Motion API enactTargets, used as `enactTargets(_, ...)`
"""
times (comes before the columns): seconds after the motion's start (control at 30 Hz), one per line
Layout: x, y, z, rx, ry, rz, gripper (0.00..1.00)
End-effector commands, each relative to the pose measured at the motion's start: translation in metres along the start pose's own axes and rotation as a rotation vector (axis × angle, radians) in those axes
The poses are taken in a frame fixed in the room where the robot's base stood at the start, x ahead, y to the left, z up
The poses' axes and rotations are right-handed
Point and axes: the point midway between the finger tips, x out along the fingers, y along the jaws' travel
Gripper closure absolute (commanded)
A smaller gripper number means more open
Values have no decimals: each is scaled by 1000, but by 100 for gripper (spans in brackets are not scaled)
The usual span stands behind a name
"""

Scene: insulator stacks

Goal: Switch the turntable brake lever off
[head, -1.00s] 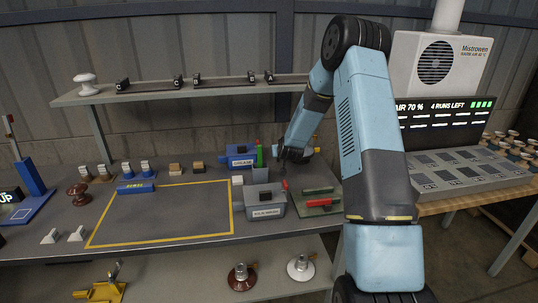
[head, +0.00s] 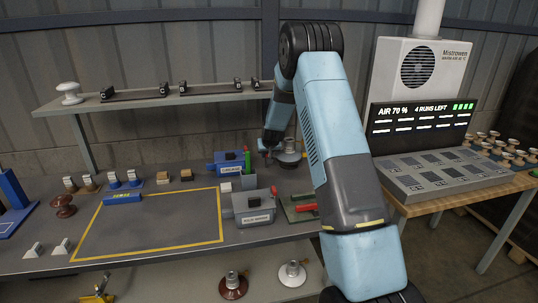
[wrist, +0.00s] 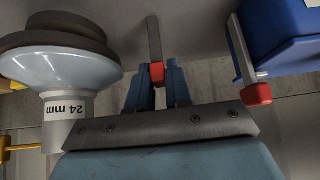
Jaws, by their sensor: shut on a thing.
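In the wrist view, my gripper (wrist: 158,90) is shut on a grey lever with a red tip (wrist: 157,73); the tip sits between the two blue fingers. I take this as the brake lever, but no label on it shows. A second grey lever with a red tip (wrist: 256,94) stands to the right, beside a blue box (wrist: 285,30), apart from the fingers. The lever is too small to make out there.
A pale insulator marked 24 mm (wrist: 75,75) is close left of my gripper; it also shows in the head view (head: 288,150). A grey box (head: 253,208) and a green plate with a red handle (head: 303,208) stand in front. The yellow-outlined area (head: 150,230) is mostly clear.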

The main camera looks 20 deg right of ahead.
Motion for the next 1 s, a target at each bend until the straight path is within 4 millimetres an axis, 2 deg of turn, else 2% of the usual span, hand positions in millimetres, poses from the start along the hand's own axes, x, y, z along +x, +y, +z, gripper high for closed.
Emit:
enactTargets(0.37,1,0,0,-1,-4,0,100)
enactTargets(0.4,1,0,0,-1,-4,0,78)
enactTargets(0.6,0,-1,0,-2,-3,0,60)
enactTargets(0.87,-1,-2,0,-2,-3,-1,60)
enactTargets(1.0,-9,-2,0,-2,-2,-1,60)
